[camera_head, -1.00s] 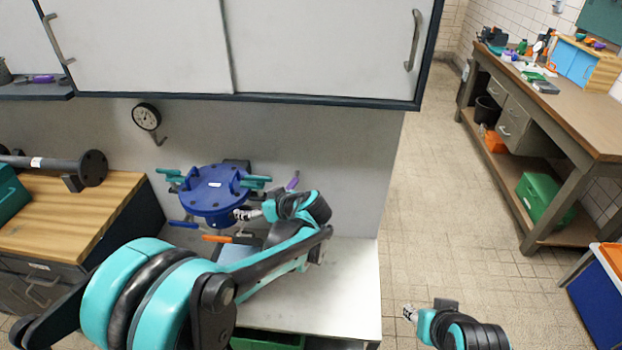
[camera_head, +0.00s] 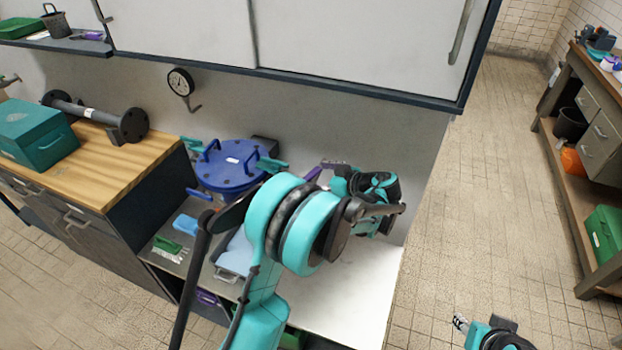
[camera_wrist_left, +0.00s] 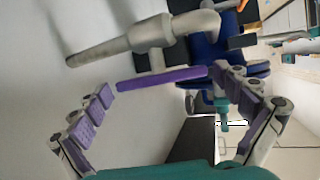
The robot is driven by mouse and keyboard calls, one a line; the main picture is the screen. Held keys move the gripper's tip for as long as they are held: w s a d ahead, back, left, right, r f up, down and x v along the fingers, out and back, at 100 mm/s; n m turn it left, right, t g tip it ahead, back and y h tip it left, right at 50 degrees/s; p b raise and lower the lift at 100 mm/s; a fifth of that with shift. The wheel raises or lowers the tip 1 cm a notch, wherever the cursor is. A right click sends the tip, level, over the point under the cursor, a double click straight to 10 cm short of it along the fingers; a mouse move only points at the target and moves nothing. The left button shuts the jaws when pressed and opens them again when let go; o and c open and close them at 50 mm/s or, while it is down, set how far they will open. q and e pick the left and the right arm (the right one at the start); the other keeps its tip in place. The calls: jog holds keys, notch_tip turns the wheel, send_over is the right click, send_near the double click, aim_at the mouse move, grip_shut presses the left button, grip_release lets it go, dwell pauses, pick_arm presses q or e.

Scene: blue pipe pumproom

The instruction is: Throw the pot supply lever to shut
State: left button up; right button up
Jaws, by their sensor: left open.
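The blue lidded pot (camera_head: 225,172) stands on the bench against the wall. A purple lever (camera_head: 312,173) shows to its right. In the left wrist view the purple lever (camera_wrist_left: 165,78) sits on a grey pipe valve (camera_wrist_left: 150,34) and runs across the picture. My left gripper (camera_wrist_left: 162,84) is open, with one finger on each side of the lever's length; whether either finger touches it I cannot tell. In the head view the left gripper (camera_head: 332,166) is partly hidden by its own wrist. A blue lever (camera_head: 198,194) sticks out at the pot's left. My right gripper (camera_head: 460,322) is at the lower right edge.
A wall cabinet (camera_head: 290,35) overhangs the bench (camera_head: 350,290). A wooden-topped counter (camera_head: 90,165) with a teal box (camera_head: 38,140) is at the left. Open floor (camera_head: 480,180) lies to the right.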

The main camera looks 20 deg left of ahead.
pick_arm(q)
jog(key=shift+a+f, duration=0.15)
jog(key=shift+a, duration=0.3)
jog(key=c, duration=1)
